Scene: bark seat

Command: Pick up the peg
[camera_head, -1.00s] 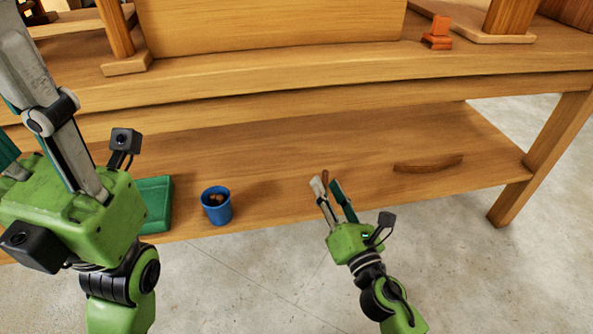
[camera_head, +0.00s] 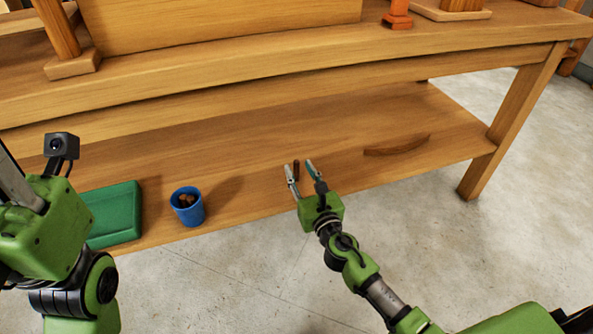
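A small dark brown peg (camera_head: 296,169) shows on the lower shelf, near its middle. My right gripper (camera_head: 303,173) is open, its fingers pointing away over the shelf. The peg shows between the two fingertips, nearer the left finger; I cannot tell whether they touch. The peg's lower part is partly hidden by the fingers. My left gripper (camera_head: 14,186) is at the left edge, mostly cut off, so its opening does not show.
A blue cup (camera_head: 188,207) with brown pieces inside and a green box (camera_head: 113,213) stand left on the lower shelf (camera_head: 240,160). A curved brown wooden piece (camera_head: 398,146) lies to the right. An orange-red object (camera_head: 397,17) stands on the bench top.

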